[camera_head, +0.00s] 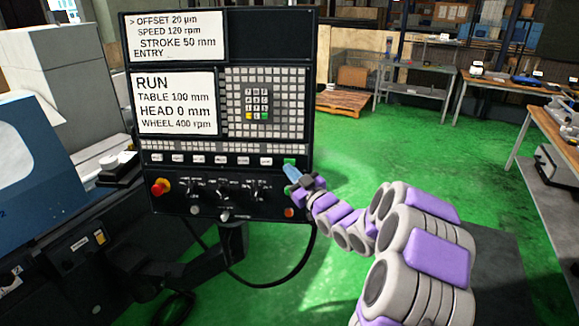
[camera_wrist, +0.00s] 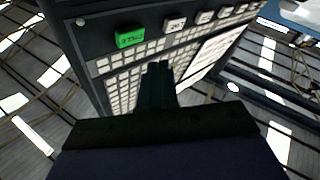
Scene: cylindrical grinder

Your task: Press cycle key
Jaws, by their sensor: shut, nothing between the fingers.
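The cycle key is a green key at the right end of a row of white keys on the black control panel (camera_head: 142,185). In the head view the key (camera_head: 290,161) shows just above my gripper (camera_head: 290,172). In the wrist view the green key (camera_wrist: 130,38) is large, with dark lettering that is hard to read. My gripper (camera_wrist: 158,66) is shut and empty there, its tips below and right of the key in the picture. The tips appear apart from the key. Their exact distance from the panel is hard to tell.
A red emergency knob (camera_head: 160,187) sits at the panel's lower left, with several dark knobs beside it. An orange button (camera_head: 289,212) is below my gripper. The upper screen (camera_head: 177,36) lists OFFSET, SPEED and STROKE; the lower screen (camera_head: 175,103) reads RUN.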

